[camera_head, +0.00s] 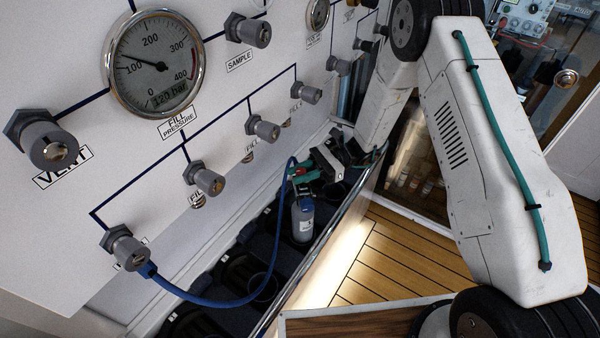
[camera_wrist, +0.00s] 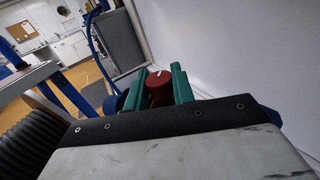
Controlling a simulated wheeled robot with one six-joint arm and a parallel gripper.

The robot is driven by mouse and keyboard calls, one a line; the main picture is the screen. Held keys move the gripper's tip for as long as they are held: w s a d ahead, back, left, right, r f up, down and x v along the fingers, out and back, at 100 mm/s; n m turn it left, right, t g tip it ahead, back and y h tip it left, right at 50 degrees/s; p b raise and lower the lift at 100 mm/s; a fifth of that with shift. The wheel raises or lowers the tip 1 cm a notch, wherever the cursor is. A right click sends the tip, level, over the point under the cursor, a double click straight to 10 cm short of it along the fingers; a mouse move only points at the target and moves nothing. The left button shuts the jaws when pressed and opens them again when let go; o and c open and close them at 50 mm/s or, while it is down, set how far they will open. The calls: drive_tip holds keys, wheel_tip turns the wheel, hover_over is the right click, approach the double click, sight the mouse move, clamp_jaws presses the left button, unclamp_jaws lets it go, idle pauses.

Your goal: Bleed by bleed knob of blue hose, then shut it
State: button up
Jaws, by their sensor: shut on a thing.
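My gripper (camera_wrist: 158,90) has its green fingers closed on a red bleed knob (camera_wrist: 158,85) with a small white mark, seen in the wrist view. In the head view my gripper (camera_head: 303,173) is at the far end of the blue hose (camera_head: 222,303), just above a grey-blue cylinder (camera_head: 302,222). The hose loops down from a valve at the panel's lower left and rises to the gripper. The fingers hide much of the hose fitting. How far the knob is turned cannot be told.
The white panel (camera_head: 60,230) carries a round fill pressure gauge (camera_head: 153,65) reading 120 bar, the vent knob (camera_head: 50,146) and several other valves. A metal rail (camera_head: 330,223) runs in front of the dark cylinder rack. Wooden floor (camera_head: 385,255) lies to the right.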

drive_tip(key=o, duration=1)
drive_tip(key=shift+d, duration=0.1)
drive_tip(key=v, duration=0.7)
drive_tip(key=shift+d, duration=0.3)
drive_tip(key=shift+w, duration=0.1)
